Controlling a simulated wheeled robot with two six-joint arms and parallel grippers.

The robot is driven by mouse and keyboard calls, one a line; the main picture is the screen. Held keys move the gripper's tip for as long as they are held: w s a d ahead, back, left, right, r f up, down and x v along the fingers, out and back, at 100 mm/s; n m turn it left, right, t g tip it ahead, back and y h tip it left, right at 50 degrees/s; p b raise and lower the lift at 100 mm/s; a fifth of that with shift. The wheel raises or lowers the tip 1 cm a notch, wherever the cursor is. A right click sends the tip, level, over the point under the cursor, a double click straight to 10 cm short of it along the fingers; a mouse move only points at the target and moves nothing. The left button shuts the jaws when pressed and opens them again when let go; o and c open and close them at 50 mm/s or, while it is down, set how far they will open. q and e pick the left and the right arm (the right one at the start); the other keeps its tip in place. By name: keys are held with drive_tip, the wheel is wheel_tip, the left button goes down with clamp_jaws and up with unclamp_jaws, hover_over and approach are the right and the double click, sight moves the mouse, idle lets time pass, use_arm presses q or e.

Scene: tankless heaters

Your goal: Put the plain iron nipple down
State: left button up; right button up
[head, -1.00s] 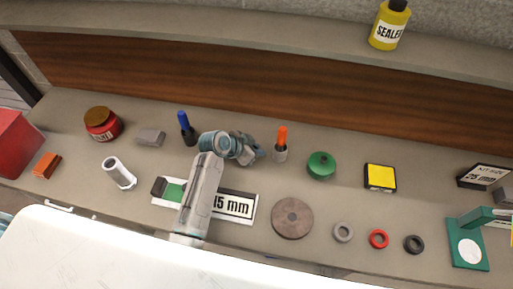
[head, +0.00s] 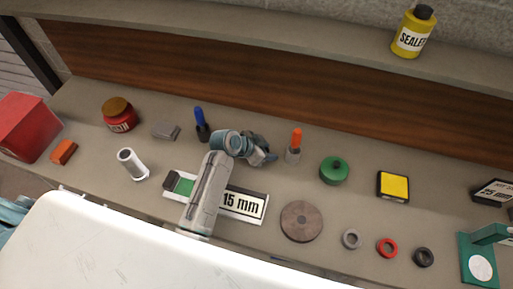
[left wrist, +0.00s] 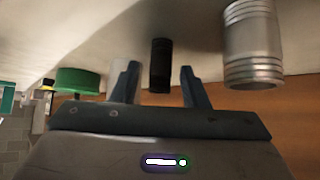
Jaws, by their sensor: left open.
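A dark, plain cylinder, seemingly the plain iron nipple (left wrist: 160,65), shows in the left wrist view between my left gripper's fingers (left wrist: 160,85). The fingers stand apart, with clear gaps on both sides of it. It appears to stand upright on the counter. In the head view my left gripper (head: 266,157) is over the counter between the blue-topped and orange-topped items. The nipple is hidden there behind my arm. A silver threaded cylinder (left wrist: 252,45) is close by at the right in the wrist view. My right gripper is not in view.
The orange-topped item (head: 293,147) and green round can (head: 334,171) stand right of the gripper. The blue-topped item (head: 201,122) stands left. A 15 mm tray (head: 244,205) and a brown disc (head: 301,222) lie nearer the front. A wooden board (head: 260,100) runs behind.

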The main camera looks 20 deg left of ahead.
use_arm(q)
drive_tip(key=b+v, duration=0.2)
drive_tip(key=v, duration=0.9)
drive_tip(key=shift+s+a, duration=0.1)
